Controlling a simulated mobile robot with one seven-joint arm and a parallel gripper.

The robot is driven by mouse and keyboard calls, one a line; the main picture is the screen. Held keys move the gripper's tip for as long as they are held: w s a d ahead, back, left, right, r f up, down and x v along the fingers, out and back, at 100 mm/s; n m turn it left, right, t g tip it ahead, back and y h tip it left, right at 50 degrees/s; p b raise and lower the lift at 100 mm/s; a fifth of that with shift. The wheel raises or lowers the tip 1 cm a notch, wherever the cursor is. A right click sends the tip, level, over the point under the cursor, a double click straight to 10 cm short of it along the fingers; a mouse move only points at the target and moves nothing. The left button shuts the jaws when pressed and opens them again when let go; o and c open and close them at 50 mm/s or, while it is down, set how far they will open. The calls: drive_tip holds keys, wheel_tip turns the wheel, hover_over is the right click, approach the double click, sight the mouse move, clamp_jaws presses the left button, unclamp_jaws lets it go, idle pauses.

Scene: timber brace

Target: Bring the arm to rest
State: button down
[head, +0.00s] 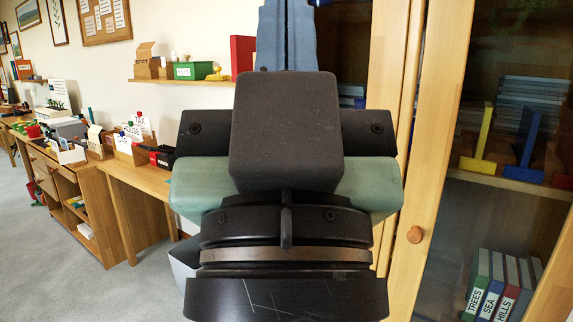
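The end of my arm with my gripper (286,135) fills the middle of the head view, close to the camera. I see its dark block, black side parts, pale green body and black wrist rings. The fingertips cannot be made out, so I cannot tell whether it is open or shut. No held thing can be made out. A blue upright shape (287,38) shows directly above the dark block; I cannot tell what it is or whether it touches my gripper.
A wooden cabinet with an open-looking door (438,140) stands close on the right, with binders (497,285) inside. A wall shelf (185,82) holds a green box (193,70) and a red book (242,56). A wooden desk (140,178) runs along the left. Grey floor (45,270) is clear at lower left.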

wheel_tip(320, 180, up, 21)
drive_tip(key=p, duration=1.9)
drive_tip(key=shift+r, duration=0.15)
